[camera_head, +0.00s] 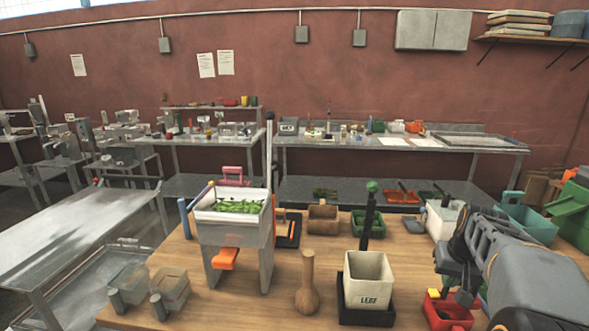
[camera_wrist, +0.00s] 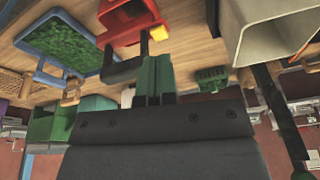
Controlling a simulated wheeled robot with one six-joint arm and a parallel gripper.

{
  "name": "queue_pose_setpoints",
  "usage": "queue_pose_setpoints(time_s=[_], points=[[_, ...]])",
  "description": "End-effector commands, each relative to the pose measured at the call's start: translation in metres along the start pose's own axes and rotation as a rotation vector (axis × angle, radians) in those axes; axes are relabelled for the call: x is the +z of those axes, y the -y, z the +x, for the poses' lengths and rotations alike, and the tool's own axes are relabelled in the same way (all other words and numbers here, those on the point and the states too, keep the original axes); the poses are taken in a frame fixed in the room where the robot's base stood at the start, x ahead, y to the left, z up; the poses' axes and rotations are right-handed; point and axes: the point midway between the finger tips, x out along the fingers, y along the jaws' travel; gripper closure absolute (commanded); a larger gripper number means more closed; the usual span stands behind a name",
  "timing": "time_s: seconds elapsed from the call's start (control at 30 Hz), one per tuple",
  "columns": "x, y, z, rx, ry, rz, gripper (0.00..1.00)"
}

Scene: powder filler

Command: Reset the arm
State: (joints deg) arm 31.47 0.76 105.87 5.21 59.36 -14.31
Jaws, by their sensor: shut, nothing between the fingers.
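My arm reaches in from the right side of the head view, over the right part of the wooden table (camera_head: 225,300). My gripper (camera_wrist: 155,75) shows at the middle of the wrist view, its dark green fingers together and empty. In the head view the fingertips are hard to make out against the arm. A red and yellow item (camera_head: 447,312) stands on the table below the gripper; it also shows at the top of the wrist view (camera_wrist: 130,22).
A white LEBF bin (camera_head: 368,284) stands left of my arm, with a wooden pestle-like piece (camera_head: 308,285) beside it. A filler stand (camera_head: 233,232) holds green pods (camera_head: 240,206). Clear jars (camera_head: 130,283) are at the front left. Green bins (camera_head: 572,210) stand at the right.

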Motion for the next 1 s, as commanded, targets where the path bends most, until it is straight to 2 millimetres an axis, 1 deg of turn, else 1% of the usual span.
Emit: queue_pose_setpoints(time_s=[0.03,0.07,0.1,0.17,0.2,0.3,0.4,0.43,0.5,0.63,0.77,1.0], points=[[0.021,0.02,0.001,0.001,0.004,0.001,1.0],[0.033,0.031,0.002,0.002,0.005,0.001,1.0],[0.05,0.046,0.003,0.003,0.004,-0.007,1.0],[0.078,0.068,0.004,0.001,0.0,-0.029,1.0],[0.096,0.081,0.005,-0.001,-0.005,-0.05,1.0],[0.135,0.107,0.006,-0.013,-0.024,-0.117,1.0],[0.163,0.125,0.005,-0.03,-0.048,-0.198,1.0],[0.169,0.129,0.004,-0.035,-0.055,-0.221,1.0],[0.178,0.138,0.0,-0.049,-0.074,-0.266,1.0],[0.183,0.151,-0.01,-0.072,-0.112,-0.316,1.0],[0.183,0.154,-0.011,-0.077,-0.114,-0.33,1.0],[0.183,0.154,-0.011,-0.077,-0.114,-0.329,1.0]])
